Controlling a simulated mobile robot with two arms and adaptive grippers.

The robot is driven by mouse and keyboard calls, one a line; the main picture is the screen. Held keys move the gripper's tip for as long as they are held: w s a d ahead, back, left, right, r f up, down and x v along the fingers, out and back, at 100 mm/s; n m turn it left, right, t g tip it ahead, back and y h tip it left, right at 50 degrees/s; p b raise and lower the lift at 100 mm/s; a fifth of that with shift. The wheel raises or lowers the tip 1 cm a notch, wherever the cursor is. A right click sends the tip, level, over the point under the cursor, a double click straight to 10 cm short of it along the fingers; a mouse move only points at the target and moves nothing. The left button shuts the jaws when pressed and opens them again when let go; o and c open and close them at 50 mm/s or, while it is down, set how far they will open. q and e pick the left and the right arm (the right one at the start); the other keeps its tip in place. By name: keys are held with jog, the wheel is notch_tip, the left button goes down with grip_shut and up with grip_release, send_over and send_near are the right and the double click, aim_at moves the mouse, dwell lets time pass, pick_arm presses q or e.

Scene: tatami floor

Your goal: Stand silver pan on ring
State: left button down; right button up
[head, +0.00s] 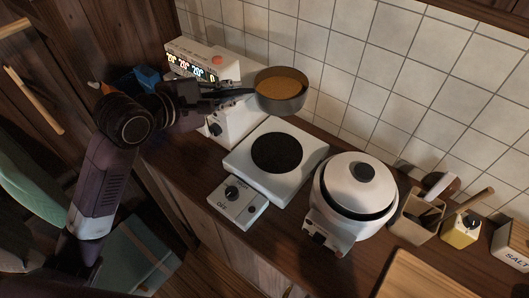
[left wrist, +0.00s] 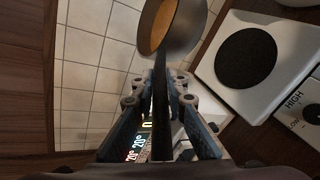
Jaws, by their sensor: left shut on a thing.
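The silver pan (head: 281,103) has an orange-brown filling and is held up in the air in the head view, behind and above the hot plate. My left gripper (head: 228,97) is shut on its dark handle. The left wrist view shows the pan (left wrist: 182,35) beyond the fingers (left wrist: 160,85), with its handle between them. The ring (head: 276,152) is the dark round plate on top of the white hot plate (head: 243,163). The ring (left wrist: 245,57) is bare and shows to the right of the pan in the left wrist view. My right gripper is not in view.
A white appliance with a lit display (head: 190,66) stands left of the hot plate. A white lidded cooker (head: 352,190) stands close on its right. A utensil holder (head: 415,222), a yellow container (head: 460,229) and a cutting board (head: 425,278) lie farther right. A tiled wall (head: 350,70) closes the back.

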pick_arm(q)
notch_tip(320, 180, down, 20)
jog(key=shift+r, duration=0.1)
dwell(0.4)
jog(key=c, duration=1.9)
grip_release()
jog(key=shift+f, duration=0.2)
jog(key=shift+c, duration=0.2)
jog(key=shift+r, duration=0.15)
jog(key=v, duration=1.2)
jog(key=shift+b, duration=0.4)
